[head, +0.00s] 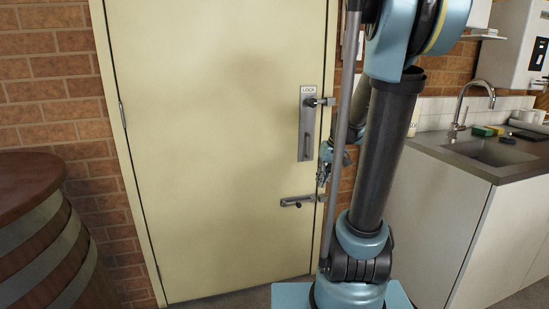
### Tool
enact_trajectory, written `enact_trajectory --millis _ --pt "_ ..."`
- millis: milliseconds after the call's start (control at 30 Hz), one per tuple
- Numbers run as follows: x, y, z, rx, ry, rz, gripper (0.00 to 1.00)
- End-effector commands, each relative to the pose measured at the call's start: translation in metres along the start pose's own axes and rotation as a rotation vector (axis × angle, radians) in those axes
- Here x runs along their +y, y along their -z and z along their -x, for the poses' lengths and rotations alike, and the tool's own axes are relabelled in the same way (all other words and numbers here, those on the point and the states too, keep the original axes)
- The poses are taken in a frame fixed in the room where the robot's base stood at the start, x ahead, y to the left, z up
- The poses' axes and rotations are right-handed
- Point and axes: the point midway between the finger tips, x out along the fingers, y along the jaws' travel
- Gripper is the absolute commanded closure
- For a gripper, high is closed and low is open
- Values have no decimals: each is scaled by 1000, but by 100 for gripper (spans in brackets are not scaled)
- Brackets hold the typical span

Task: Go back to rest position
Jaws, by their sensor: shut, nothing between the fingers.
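My gripper (322,178) shows small beside the right edge of the cream door (220,150), partly hidden behind my own arm. It is shut and I see nothing held in it. It appears just right of the door's lock plate (306,135) and above the sliding bolt (298,201). I cannot tell whether it touches the door or its frame. My arm stands in front of the right part of the door and hides some of the wall there.
A wooden barrel (40,240) stands at the left by the brick wall (60,90). At the right, a counter (470,215) holds a sink (495,152) with a tap (462,110). A green and yellow sponge (487,131) lies behind the sink. The door looks closed.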

Motion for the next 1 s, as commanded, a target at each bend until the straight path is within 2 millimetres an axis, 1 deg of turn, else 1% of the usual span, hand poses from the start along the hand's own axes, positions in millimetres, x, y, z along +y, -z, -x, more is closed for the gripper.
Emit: enact_trajectory --millis 33,100,300,467,667,800,1000 --pt "-4 -13 3 -3 -11 -5 100" --pt "-9 -28 7 -7 -24 -12 100" --pt "-18 -72 14 -15 -68 -37 100" --pt "-22 -106 16 -19 -102 -56 100" --pt "-25 -149 13 -20 -146 -78 100" --pt "-24 -178 8 -20 -177 -95 100" --pt "-22 -209 -1 -17 -213 -114 100"
